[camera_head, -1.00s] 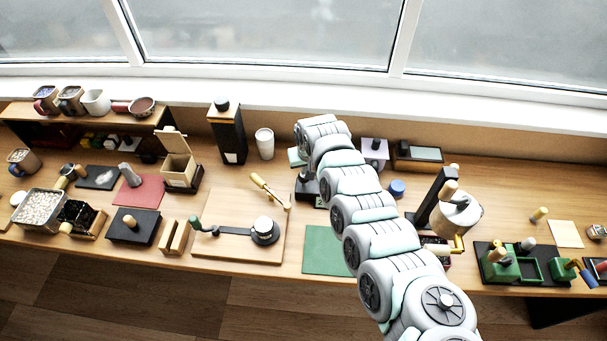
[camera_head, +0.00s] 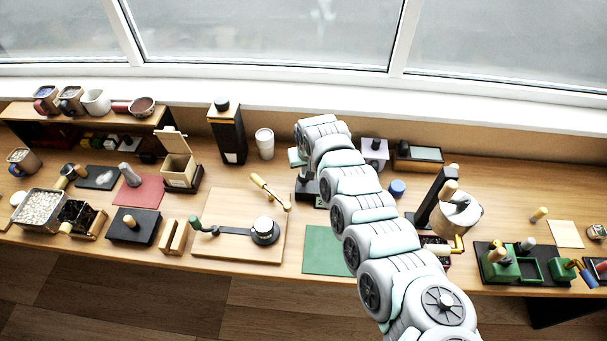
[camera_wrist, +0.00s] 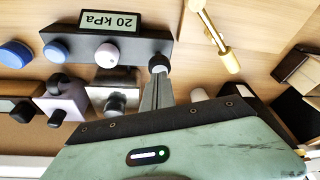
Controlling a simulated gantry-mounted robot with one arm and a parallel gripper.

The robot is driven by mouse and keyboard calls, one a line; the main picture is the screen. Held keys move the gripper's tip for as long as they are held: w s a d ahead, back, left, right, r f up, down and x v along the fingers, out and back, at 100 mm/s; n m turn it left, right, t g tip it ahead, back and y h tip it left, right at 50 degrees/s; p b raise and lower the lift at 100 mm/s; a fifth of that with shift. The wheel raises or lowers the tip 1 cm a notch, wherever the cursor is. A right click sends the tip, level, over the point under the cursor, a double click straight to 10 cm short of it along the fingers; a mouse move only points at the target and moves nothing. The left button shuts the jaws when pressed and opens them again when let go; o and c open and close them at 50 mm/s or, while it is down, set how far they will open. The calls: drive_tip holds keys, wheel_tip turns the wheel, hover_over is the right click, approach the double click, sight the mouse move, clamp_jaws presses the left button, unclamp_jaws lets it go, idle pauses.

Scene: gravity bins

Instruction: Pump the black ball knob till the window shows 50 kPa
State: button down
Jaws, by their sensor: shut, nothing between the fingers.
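The black ball knob (camera_wrist: 159,62) shows in the wrist view beside the end of a dark block (camera_wrist: 150,46). The window (camera_wrist: 109,21) on this block is upside down in that view and reads 20 kPa. My gripper (camera_wrist: 159,76) is shut and empty, its fingertips right at the knob; I cannot tell whether they touch it. In the head view the dark block (camera_head: 307,191) is partly hidden behind my arm, and the knob and fingertips are not clearly visible there.
In the wrist view a blue knob (camera_wrist: 55,50) and a white knob (camera_wrist: 107,55) stand by the block. A grey-purple box (camera_wrist: 62,100) with a black ball is close by. A yellow-ended handle (camera_wrist: 229,60) lies beyond, with bare table around it.

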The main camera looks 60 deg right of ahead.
drive_tip(key=shift+f+b, duration=1.1)
drive_tip(key=shift+f, duration=1.25)
drive_tip(key=shift+r, duration=0.15)
wheel_tip(320, 180, up, 3)
drive_tip(key=p, duration=0.4)
drive_tip(key=shift+r, duration=0.15)
wheel_tip(320, 180, up, 5)
drive_tip(key=p, duration=0.5)
drive_tip(key=shift+r, duration=0.15)
